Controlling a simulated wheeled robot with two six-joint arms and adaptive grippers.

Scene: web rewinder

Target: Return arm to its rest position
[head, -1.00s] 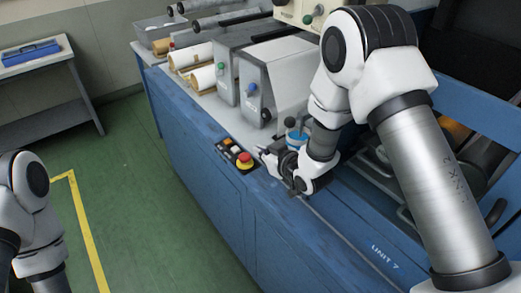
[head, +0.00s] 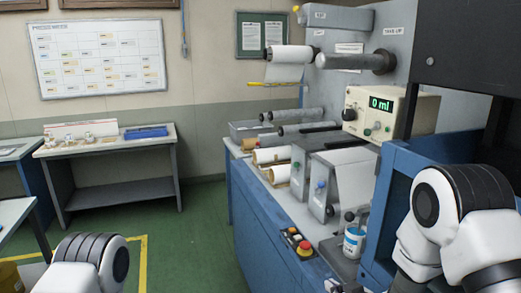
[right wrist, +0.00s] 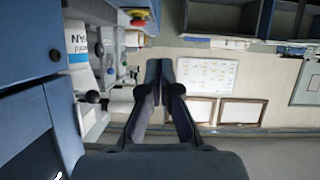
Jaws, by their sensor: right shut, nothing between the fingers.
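My right arm (head: 450,225) stands at the right of the head view, beside the blue machine (head: 265,215). Its gripper (right wrist: 160,66) shows in the right wrist view with both dark fingers together at the tips and nothing between them. In the head view only a small part of the gripper (head: 334,286) shows at the bottom edge, in front of the machine. My left arm (head: 92,262) shows at the lower left; its gripper is out of view.
A side table (head: 110,150) stands at the back left. Green floor (head: 195,235) is open between.

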